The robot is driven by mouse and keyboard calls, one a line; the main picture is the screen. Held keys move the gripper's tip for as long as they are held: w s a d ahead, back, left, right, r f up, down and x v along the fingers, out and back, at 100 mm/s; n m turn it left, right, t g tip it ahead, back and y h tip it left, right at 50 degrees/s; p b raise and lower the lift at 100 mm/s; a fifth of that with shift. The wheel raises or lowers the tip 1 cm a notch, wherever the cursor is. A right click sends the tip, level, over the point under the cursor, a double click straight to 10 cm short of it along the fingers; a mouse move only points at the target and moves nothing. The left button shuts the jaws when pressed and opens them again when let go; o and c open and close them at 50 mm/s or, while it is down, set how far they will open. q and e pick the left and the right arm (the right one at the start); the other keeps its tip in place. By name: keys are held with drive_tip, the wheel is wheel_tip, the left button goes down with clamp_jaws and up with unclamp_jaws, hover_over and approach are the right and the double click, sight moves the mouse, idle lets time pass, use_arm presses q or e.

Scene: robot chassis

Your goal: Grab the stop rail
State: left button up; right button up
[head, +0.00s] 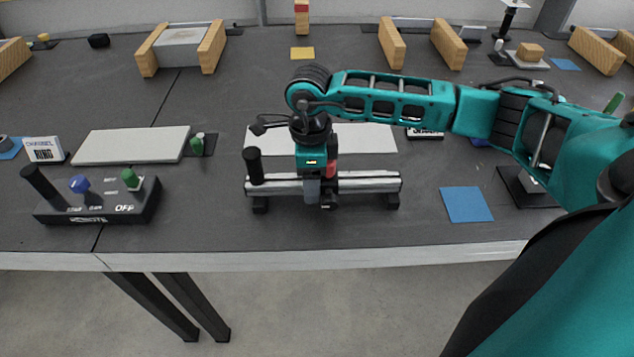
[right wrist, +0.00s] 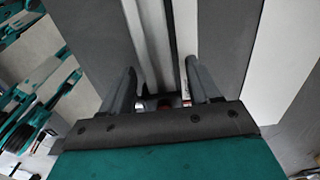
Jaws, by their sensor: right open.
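The stop rail (head: 368,183) is a pair of silver bars on black feet, lying left to right near the table's front edge. A black upright post (head: 253,165) stands at its left end. My right gripper (head: 320,196) points down at the rail's middle, and its fingers overlap the bars in the head view. In the right wrist view the open fingers (right wrist: 160,72) stand on either side of the silver rail (right wrist: 153,38). Whether they touch it I cannot tell. A red part shows beside the fingers. My left gripper is not in view.
A black control box (head: 98,208) with knobs stands at the front left. A white plate (head: 131,145) lies behind it, and another white plate (head: 365,138) lies behind the rail. A blue square (head: 466,204) lies to the right. The table front edge (head: 300,261) is close.

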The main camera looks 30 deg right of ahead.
drive_tip(key=shift+c, duration=0.2)
clamp_jaws()
drive_tip(key=shift+r, duration=0.1)
idle(0.5)
